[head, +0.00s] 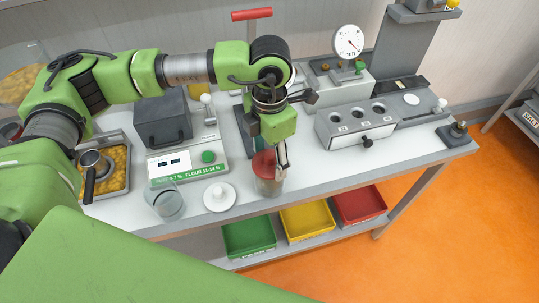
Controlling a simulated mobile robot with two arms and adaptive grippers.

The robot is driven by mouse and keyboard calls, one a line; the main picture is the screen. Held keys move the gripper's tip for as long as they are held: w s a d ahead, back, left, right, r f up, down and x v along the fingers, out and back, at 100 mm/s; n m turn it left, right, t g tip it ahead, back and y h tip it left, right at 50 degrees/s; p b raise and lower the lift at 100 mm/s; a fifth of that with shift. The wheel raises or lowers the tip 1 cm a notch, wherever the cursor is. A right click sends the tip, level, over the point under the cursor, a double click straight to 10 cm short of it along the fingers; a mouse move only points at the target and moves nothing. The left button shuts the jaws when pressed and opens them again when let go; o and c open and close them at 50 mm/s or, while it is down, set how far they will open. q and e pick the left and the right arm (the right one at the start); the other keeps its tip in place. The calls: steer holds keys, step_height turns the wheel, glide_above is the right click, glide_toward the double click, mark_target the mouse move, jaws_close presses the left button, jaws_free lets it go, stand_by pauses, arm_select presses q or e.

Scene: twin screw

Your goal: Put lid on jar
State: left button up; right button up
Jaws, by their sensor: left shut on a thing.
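A clear glass jar (268,186) stands near the front edge of the white bench. A red lid (263,163) is at its mouth; I cannot tell whether it is seated or just above. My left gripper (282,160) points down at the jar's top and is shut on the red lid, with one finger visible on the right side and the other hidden. A second glass jar (166,201) stands open to the left. A white knobbed lid (219,196) lies between the two jars. My right gripper is not in view.
A flour scale (187,162) stands behind the open jar, and a tray (124,182) with yellow pieces is at far left. A grey block with round holes (357,122) and a dial gauge (348,42) stand right. Green, yellow and red bins (248,238) sit below. The bench's front right is clear.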

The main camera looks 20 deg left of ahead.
arm_select(q)
steer(key=shift+b, duration=0.45)
stand_by(0.5)
steer(key=o, duration=1)
steer(key=shift+o, duration=0.2)
steer(key=o, duration=0.4)
steer(key=shift+r, duration=0.1)
steer(key=shift+r+p, duration=1.3)
steer(key=shift+r, duration=2.1)
